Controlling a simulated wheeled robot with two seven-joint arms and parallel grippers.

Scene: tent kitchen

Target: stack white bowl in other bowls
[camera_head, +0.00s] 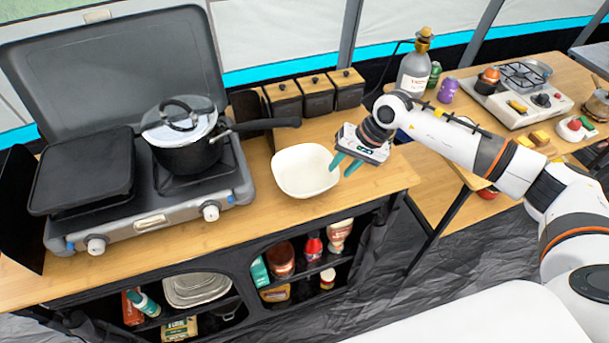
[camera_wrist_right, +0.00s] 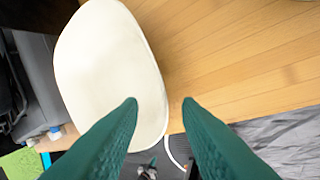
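A white, rounded-square bowl (camera_head: 305,170) sits on the wooden counter to the right of the stove. It also fills the left half of the right wrist view (camera_wrist_right: 105,65). My right gripper (camera_head: 343,164) is at the bowl's right rim, with its green fingers apart and empty. In the right wrist view the gripper (camera_wrist_right: 160,104) has one finger overlapping the bowl and the other past its edge; I cannot tell whether they touch it. A stack of pale bowls or trays (camera_head: 197,289) is on the shelf below the counter. My left gripper is not in view.
A camping stove (camera_head: 150,218) with a lidded pot (camera_head: 185,150) stands left of the bowl; the pot's handle reaches toward it. Wooden-lidded canisters (camera_head: 317,93) stand behind. Bottles and packages share the lower shelves. The counter (camera_head: 375,190) right of the bowl is clear.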

